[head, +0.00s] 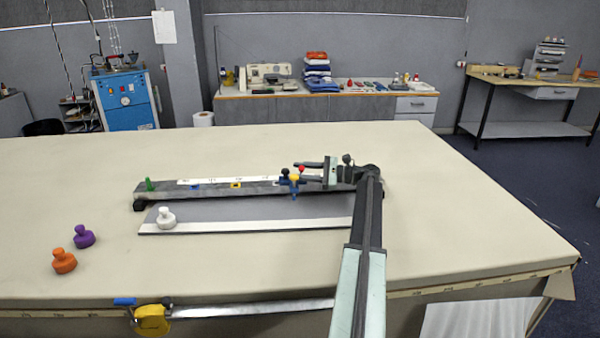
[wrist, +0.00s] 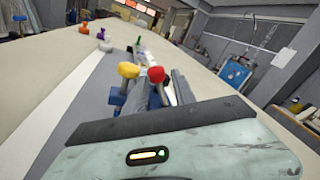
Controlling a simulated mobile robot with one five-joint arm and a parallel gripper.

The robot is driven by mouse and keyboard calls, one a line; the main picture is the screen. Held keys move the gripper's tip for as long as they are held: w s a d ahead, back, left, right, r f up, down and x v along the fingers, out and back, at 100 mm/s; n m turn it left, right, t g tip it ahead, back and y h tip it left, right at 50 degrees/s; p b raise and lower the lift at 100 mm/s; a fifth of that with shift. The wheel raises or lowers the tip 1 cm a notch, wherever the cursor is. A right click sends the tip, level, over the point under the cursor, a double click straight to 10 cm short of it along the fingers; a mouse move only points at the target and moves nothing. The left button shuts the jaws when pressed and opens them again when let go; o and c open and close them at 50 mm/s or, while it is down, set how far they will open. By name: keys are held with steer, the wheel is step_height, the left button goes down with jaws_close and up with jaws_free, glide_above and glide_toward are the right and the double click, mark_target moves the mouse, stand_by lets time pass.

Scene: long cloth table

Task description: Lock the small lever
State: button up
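A blue clamp block (head: 293,188) sits on the long dark rail (head: 225,189). It carries a yellow knob (head: 294,178), a red knob (head: 301,168) and a dark knob (head: 285,172). I cannot tell which knob belongs to the small lever. My gripper (head: 299,171) points left at the block. Its two dark fingers are apart, with the red knob close to their tips. In the wrist view the yellow knob (wrist: 128,70) and red knob (wrist: 156,74) stand just ahead of my gripper; contact cannot be told. The lever's lower part is hidden.
A green peg (head: 149,184) stands at the rail's left end. A grey plate (head: 260,213) lies before the rail, with a white knobbed weight (head: 165,217) on it. Purple (head: 83,236) and orange (head: 64,261) weights stand at left. The cloth table (head: 470,215) is clear at right.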

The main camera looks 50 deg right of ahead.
steer(key=c, duration=0.5)
steer(key=shift+w, duration=0.1)
jaws_close()
steer(key=shift+d+r+p, duration=0.1)
steer(key=shift+p, duration=0.2)
steer(key=shift+w+d+r+m+p, duration=0.1)
steer(key=shift+w+r+m+p, duration=0.05)
steer(key=shift+m+p, duration=0.3)
steer(key=shift+w+d+r+m+p, duration=0.1)
steer(key=shift+w+m+p, duration=0.1)
steer(key=shift+m, duration=0.35)
steer(key=m+p, duration=0.1)
steer(key=m, duration=0.1)
steer(key=w+d+m+g+p, duration=0.1)
steer(key=m, duration=0.1)
steer(key=shift+r+g, duration=0.15)
steer(key=shift+g, duration=0.15)
steer(key=m, duration=0.2)
steer(key=w+d+m+g+p, duration=0.1)
steer(key=shift+w+m, duration=0.15)
steer(key=shift+m, duration=0.25)
steer(key=shift+w+d+f+m+g+p, duration=0.15)
steer(key=shift+f+m+g, duration=0.05)
steer(key=shift+m, duration=0.35)
steer(key=shift+w+d+f+m+g+p, duration=0.15)
steer(key=shift+f+m+g, duration=0.05)
steer(key=shift+m, duration=0.35)
